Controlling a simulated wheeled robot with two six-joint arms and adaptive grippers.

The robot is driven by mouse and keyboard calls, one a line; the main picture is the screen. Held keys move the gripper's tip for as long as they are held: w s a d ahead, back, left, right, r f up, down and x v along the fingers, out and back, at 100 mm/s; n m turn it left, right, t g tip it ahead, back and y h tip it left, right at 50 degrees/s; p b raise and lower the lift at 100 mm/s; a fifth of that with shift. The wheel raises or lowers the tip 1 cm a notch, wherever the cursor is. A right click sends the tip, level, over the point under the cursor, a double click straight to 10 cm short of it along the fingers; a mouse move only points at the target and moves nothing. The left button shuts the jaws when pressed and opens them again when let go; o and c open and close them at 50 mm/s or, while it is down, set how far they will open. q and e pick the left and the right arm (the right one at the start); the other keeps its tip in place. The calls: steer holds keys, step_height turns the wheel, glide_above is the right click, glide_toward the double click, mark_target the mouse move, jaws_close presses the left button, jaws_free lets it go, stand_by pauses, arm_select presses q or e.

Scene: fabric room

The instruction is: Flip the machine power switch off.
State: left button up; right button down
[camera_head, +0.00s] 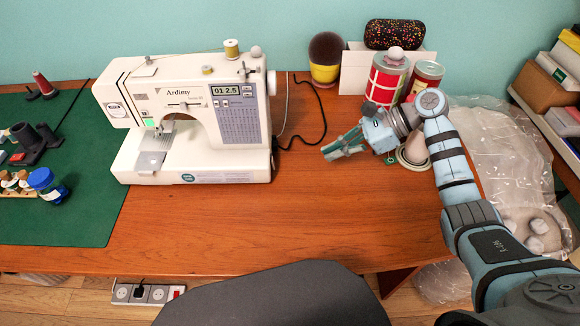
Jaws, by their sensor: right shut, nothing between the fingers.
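A white sewing machine (243,128) stands upright on the wooden desk, left of centre. My left gripper is not in view.
Red tins (384,82), a dark brush-like item (326,60) and a patterned case (394,34) stand behind my right gripper. A green mat (75,215) with spools and a blue jar (46,184) lies left. A grey chair (275,295) is in front. The desk's front middle (290,225) is clear.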

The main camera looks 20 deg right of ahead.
glide_toward(288, 177)
steer(key=x, duration=0.3)
steer(key=shift+w+a+r+b, duration=0.1)
steer(key=shift+a+b, duration=0.2)
steer(key=shift+a, duration=0.05)
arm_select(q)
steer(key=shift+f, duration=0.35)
arm_select(e)
steer(key=shift+w+a+f, duration=0.15)
steer(key=shift+w+a, duration=0.05)
steer(key=shift+a, duration=0.5)
steer(key=shift+w+a+f, duration=0.15)
steer(key=shift+a, duration=0.55)
steer(key=shift+w+a+f, duration=0.15)
steer(key=shift+w+a, duration=0.05)
steer(key=shift+a, duration=0.5)
